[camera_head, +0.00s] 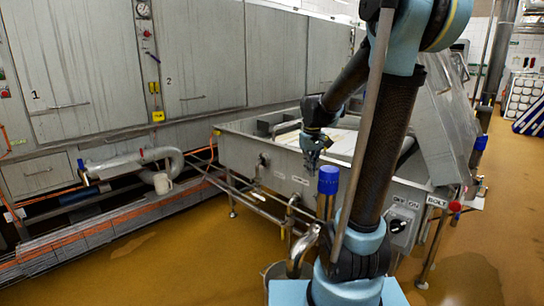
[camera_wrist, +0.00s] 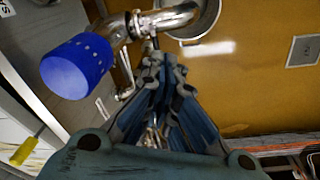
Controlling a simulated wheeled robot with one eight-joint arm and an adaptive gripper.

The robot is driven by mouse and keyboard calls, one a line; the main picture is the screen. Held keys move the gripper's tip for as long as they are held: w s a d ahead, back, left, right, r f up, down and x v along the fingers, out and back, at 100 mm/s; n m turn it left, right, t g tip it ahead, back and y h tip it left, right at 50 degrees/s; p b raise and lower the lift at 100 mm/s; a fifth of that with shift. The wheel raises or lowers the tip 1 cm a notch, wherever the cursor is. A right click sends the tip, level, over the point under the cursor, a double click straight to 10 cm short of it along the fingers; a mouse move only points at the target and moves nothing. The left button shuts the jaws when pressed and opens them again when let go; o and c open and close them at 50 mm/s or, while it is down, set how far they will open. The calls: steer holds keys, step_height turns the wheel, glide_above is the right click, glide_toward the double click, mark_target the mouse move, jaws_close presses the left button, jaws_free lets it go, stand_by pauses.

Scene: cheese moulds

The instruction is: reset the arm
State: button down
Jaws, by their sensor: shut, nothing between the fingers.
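My gripper (camera_head: 313,160) hangs from my raised arm in front of the steel vat, pointing downward. In the wrist view my gripper (camera_wrist: 165,68) has its blue-grey fingers drawn together, with nothing seen between them. In the head view it is left of and above the blue cap (camera_head: 328,180) on a pipe. The same blue cap (camera_wrist: 78,68) shows large at the left of the wrist view, apart from the fingers.
A steel vat (camera_head: 232,150) stands behind my arm, with pipes and valves along its front. Steel cabinets (camera_head: 85,60) line the left wall. A steel bucket (camera_wrist: 208,20) stands on the floor below. The yellow-brown floor (camera_head: 175,250) is clear at the front left.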

steer(key=s+d+f+m, duration=0.1)
steer(key=s+f, duration=0.1)
steer(key=s, duration=0.6)
steer(key=s+d+f+m, duration=0.1)
steer(key=s+f, duration=0.2)
steer(key=s, duration=0.5)
steer(key=s+d+f+m+t, duration=0.1)
steer(key=s+d+f+m, duration=0.1)
steer(key=s, duration=0.6)
steer(key=shift+s+f, duration=0.2)
steer(key=shift+f, duration=0.15)
steer(key=shift+w+f, duration=0.2)
steer(key=shift+w, duration=0.25)
